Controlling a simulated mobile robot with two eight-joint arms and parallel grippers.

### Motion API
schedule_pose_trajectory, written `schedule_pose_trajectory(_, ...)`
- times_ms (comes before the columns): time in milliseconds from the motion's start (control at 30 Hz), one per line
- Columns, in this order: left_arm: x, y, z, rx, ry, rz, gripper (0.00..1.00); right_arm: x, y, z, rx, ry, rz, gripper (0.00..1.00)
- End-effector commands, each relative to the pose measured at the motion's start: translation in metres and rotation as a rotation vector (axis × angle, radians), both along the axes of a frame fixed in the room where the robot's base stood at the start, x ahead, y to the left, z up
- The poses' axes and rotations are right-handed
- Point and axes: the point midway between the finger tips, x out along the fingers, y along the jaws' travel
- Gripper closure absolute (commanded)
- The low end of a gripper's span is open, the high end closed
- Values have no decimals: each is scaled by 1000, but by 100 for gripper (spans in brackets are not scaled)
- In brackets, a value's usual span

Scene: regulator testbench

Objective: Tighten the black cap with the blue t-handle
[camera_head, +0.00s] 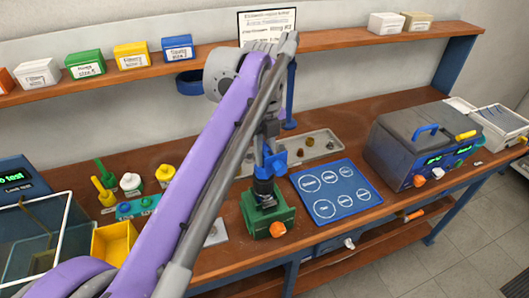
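The black cap (263,188) sits upright on a green fixture (267,216) near the front of the bench. The blue t-handle (272,162) stands directly above the cap and appears to meet its top. My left arm crosses the picture from the lower left, and its gripper (268,146) points down over the cap. The gripper appears shut on the t-handle, though the fingers are small and partly hidden behind my arm. The contact between t-handle and cap is too small to make out clearly. My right gripper is not in view.
A blue mat (336,191) with white circles lies right of the fixture. Behind is a grey tray (321,144) with small parts. A grey test box (421,143) stands at right. A yellow bin (114,241) and several bottles stand left. A shelf (340,45) runs along the wall.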

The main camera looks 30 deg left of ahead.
Motion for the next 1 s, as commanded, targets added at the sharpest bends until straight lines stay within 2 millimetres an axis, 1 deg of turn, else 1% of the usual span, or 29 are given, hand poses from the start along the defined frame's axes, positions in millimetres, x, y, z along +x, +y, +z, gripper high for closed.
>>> schedule_pose_trajectory(1000,0,0,-6,0,0,0,100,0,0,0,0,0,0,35)
